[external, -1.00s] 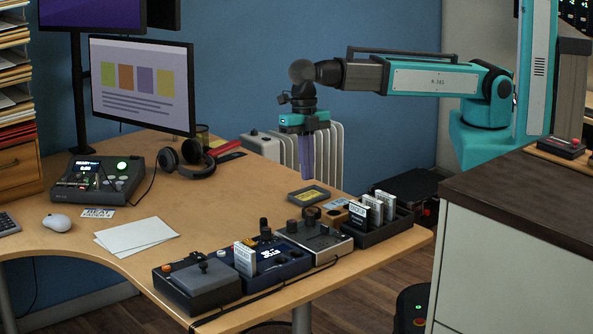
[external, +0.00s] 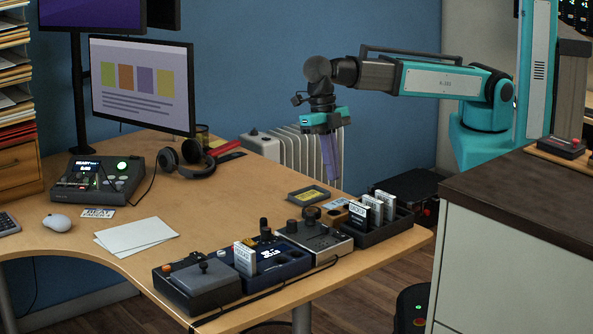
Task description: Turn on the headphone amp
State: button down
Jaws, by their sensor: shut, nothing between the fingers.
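My gripper (external: 331,172) is shut and empty, its purple fingers pointing down and slightly tilted above the desk's right part. I cannot tell for sure which device is the headphone amp. A grey box with dark knobs (external: 330,244) stands in the front row, below the gripper in the picture. The headphones (external: 197,171) lie further back left, with a cable running toward a grey console (external: 117,180) with a lit screen and a green light. The gripper appears apart from all of these.
The front row also holds a black joystick box (external: 197,297), a blue unit with a screen (external: 285,262) and a black tray (external: 401,230) with upright cartridges. Papers (external: 137,236) lie left. The desk's middle is clear.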

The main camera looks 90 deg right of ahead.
jog(key=p, duration=0.3)
send_over(341, 233)
jog(key=w+d, duration=0.1)
jog(key=shift+w+f, duration=0.1)
jog(key=shift+f, duration=4.75)
jog(key=shift+w+d+f+p, duration=0.1)
jog(key=shift+f+p, duration=0.1)
jog(key=shift+f, duration=0.75)
jog(key=shift+w+d+f+p, duration=0.1)
jog(key=shift+f+p, duration=0.05)
jog(key=shift+f, duration=0.75)
jog(key=shift+f, duration=0.15)
jog(key=shift+f+b, duration=0.2)
jog(key=shift+b, duration=0.2)
jog(key=shift+w+d, duration=0.1)
jog(key=shift+r, duration=0.15)
jog(key=shift+s+a+r, duration=0.25)
jog(key=shift+s+a, duration=0.3)
